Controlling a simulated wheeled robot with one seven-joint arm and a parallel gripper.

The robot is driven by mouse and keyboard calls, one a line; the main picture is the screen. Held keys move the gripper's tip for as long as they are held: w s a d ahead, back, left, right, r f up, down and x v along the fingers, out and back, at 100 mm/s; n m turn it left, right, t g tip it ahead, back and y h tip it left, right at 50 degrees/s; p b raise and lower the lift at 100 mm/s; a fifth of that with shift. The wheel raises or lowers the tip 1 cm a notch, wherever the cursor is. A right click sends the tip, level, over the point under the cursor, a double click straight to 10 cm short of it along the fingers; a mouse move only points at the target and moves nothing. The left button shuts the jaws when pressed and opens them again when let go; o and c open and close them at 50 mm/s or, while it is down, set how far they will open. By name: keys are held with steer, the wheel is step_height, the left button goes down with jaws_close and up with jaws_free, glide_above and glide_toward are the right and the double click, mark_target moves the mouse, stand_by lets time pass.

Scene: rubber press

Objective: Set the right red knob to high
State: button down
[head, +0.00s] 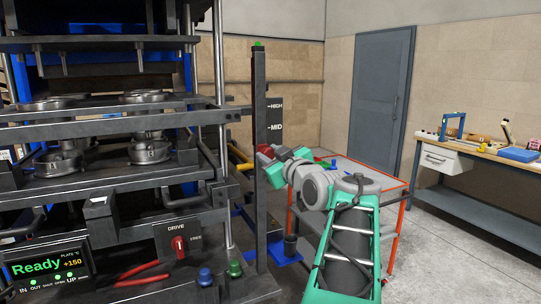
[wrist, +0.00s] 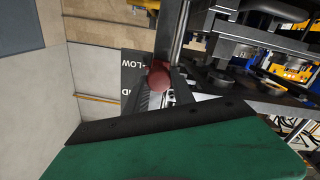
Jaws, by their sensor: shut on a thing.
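The right red knob (head: 265,150) sits on a dark upright post at the right of the press, below the MID mark (head: 275,127) and the HIGH mark (head: 274,105). My gripper (head: 279,155) reaches it from the right and is shut on it; the grip itself is mostly hidden. In the wrist view the red knob (wrist: 158,76) shows beyond my gripper's dark-edged green finger, beside an upside-down scale plate (wrist: 131,82) with LOW and part of another label. In the head view the LOW mark is not visible. The knob's exact setting is hard to tell.
The press (head: 110,110) fills the left, with a red DRIVE/FREE knob (head: 179,244) and a display reading Ready (head: 45,268). A red-edged table (head: 375,172) stands behind my arm. A workbench (head: 490,160) is at the far right, with open floor before it.

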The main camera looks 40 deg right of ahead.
stand_by(0.4)
step_height(320, 180, up, 13)
steer(key=p, duration=0.3)
steer(key=shift+p, duration=0.4)
steer(key=c, duration=1.5)
jaws_free()
steer(key=o, duration=0.4)
steer(key=shift+f, duration=0.25)
steer(key=shift+o, duration=0.2)
steer(key=b+v, duration=0.2)
steer(key=v, duration=0.5)
steer(key=shift+s, duration=0.4)
steer(key=shift+a, duration=0.1)
